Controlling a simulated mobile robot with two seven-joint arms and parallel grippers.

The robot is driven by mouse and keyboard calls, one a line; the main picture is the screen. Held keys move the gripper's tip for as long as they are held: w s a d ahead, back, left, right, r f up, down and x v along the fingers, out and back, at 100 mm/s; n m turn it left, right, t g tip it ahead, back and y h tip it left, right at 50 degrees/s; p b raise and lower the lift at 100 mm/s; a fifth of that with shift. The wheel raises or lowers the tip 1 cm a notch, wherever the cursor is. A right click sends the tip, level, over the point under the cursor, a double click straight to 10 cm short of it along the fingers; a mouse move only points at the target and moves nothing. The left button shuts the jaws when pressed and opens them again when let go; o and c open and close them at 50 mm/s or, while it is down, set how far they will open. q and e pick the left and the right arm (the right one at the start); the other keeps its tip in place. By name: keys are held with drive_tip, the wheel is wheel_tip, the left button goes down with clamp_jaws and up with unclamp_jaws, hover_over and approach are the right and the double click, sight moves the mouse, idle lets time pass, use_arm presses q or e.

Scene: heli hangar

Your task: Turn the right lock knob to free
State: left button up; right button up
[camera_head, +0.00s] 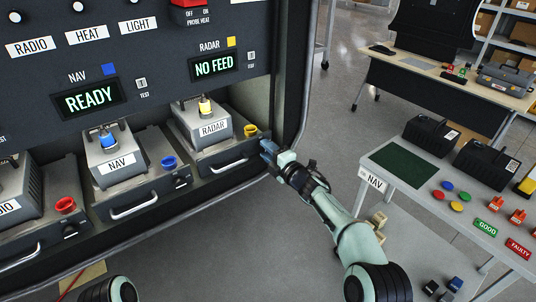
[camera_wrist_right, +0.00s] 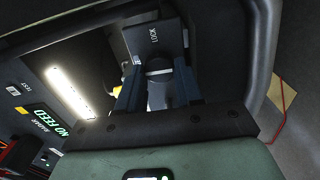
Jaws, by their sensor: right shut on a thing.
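My right gripper (camera_head: 266,152) is at the right end of the RADAR tray (camera_head: 228,162). In the right wrist view my right gripper (camera_wrist_right: 158,92) has its two dark fingers shut on the lock knob (camera_wrist_right: 157,68), a dark rounded piece in front of a dark plate (camera_wrist_right: 155,35) with lock lettering. The fingers hide the knob's sides, so its turn angle cannot be told. In the head view the gripper covers the knob. The RADAR unit (camera_head: 205,122) sits on the tray, and its display (camera_head: 214,66) reads NO FEED. My left gripper is out of view.
The NAV unit (camera_head: 112,152) stands on the tray to the left, under a READY display (camera_head: 86,99). The frame post (camera_head: 300,75) rises close to my right gripper. A white table (camera_head: 405,192) with black boxes and coloured discs stands at the right. Grey floor lies between.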

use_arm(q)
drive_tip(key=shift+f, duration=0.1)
use_arm(e)
drive_tip(key=shift+a+r, duration=0.1)
drive_tip(key=shift+r, duration=0.05)
idle(0.3)
drive_tip(key=o, duration=1)
use_arm(q)
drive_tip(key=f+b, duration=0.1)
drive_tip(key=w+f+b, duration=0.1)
drive_tip(key=b, duration=0.1)
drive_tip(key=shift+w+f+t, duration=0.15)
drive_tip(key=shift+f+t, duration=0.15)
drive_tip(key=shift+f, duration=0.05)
use_arm(e)
drive_tip(key=v, duration=1.3)
drive_tip(key=shift+s, duration=0.15)
